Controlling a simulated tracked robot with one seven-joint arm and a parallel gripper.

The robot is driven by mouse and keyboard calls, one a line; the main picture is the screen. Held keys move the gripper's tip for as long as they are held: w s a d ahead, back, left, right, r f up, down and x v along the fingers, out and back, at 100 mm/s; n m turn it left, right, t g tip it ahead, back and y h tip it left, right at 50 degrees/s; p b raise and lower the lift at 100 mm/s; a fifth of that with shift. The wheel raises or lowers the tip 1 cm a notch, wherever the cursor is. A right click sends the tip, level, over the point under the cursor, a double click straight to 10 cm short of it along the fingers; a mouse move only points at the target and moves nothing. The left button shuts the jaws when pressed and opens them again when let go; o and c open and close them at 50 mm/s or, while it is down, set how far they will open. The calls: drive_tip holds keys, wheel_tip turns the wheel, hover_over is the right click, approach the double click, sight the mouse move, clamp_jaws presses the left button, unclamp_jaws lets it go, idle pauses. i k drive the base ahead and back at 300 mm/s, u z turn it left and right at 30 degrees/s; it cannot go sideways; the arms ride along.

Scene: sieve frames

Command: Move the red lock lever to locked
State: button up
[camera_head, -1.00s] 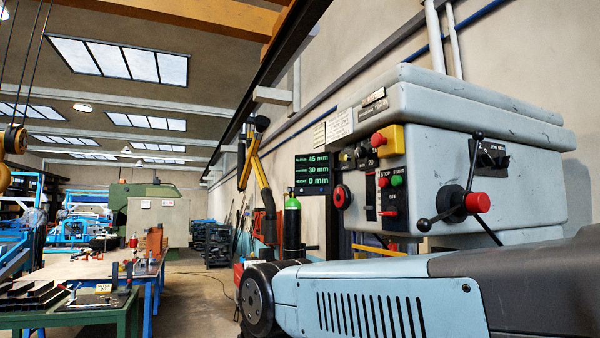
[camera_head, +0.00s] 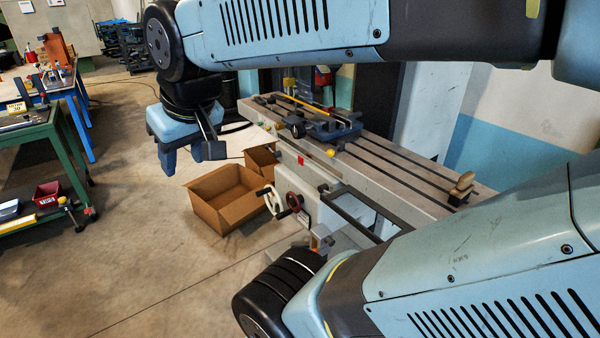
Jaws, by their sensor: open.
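I see no part that I can clearly make out as the red lock lever. A small red part (camera_head: 301,160) shows on the front side of the machine table (camera_head: 400,175). Another small red part (camera_head: 314,241) shows low on the machine, partly behind my arm. I cannot tell whether either is the lever. My gripper (camera_head: 186,153) hangs pointing down at the left of the machine table, above the floor and apart from the machine. It is open and holds nothing that I can see. My arm links hide part of the machine.
A vise (camera_head: 330,126) sits on the slotted table. A white handwheel (camera_head: 271,199) and a dark red handwheel (camera_head: 294,201) stick out in front. An open cardboard box (camera_head: 225,195) stands on the floor. A green bench (camera_head: 45,140) is at left. Open floor lies between.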

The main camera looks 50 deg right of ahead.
sight(324, 188)
drive_tip(key=z, duration=1)
drive_tip(key=k, duration=0.55)
drive_tip(key=z, duration=0.45)
drive_tip(key=i, duration=0.5)
